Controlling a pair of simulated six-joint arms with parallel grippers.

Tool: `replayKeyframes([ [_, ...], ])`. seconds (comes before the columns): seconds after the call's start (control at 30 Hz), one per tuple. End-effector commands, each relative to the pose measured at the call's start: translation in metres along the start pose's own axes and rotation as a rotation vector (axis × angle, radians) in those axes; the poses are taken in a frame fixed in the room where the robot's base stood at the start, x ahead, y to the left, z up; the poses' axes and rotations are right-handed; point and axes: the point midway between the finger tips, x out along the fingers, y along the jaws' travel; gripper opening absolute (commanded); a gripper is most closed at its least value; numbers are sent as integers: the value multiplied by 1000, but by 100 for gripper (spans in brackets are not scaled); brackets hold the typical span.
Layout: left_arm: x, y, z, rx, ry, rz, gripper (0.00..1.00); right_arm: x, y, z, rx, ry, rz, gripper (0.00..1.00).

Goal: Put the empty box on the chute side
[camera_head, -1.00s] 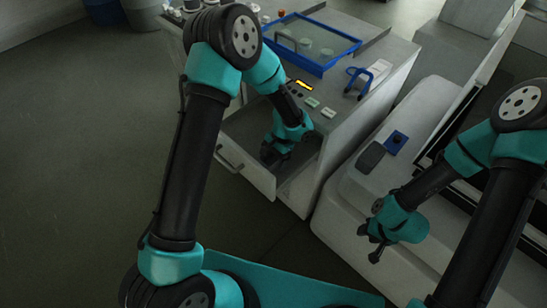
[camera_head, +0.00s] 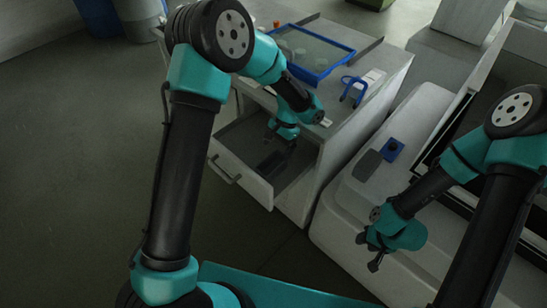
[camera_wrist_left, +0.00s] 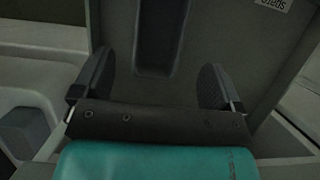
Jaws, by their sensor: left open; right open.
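My left gripper (camera_head: 281,140) is open and points down into the open drawer (camera_head: 243,167) of the grey cabinet. A dark, narrow, box-like object (camera_head: 271,162) lies in the drawer below it. In the left wrist view a dark long shape (camera_wrist_left: 160,38) shows beyond and between the spread fingers (camera_wrist_left: 158,90), apart from them. I cannot tell surely whether it is the empty box, or whether it holds anything. My right gripper (camera_head: 371,252) is open and empty over the white machine's front. I cannot make out a chute for certain.
A blue-framed tray (camera_head: 327,66) with small jars stands on the cabinet top (camera_head: 385,62). A blue clamp-like tool (camera_head: 353,90) lies nearby. The white machine (camera_head: 345,215) carries a dark pad (camera_head: 367,164) and a blue block (camera_head: 391,149). The floor at left is clear.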

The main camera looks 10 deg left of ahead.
Motion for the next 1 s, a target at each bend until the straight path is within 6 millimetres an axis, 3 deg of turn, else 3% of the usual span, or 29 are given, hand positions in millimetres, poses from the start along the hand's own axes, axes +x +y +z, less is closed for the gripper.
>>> replayKeyframes([
  [0.1,-17,0,-1,-2,3,0,91,0,0,0,0,0,0,43],
  [0.27,-27,0,0,-1,1,0,91,0,0,0,0,0,0,43],
  [0.83,-27,-2,0,-3,2,2,91,0,0,0,0,0,0,43],
  [1.0,-27,-23,3,-25,26,23,91,0,0,0,0,0,0,43],
])
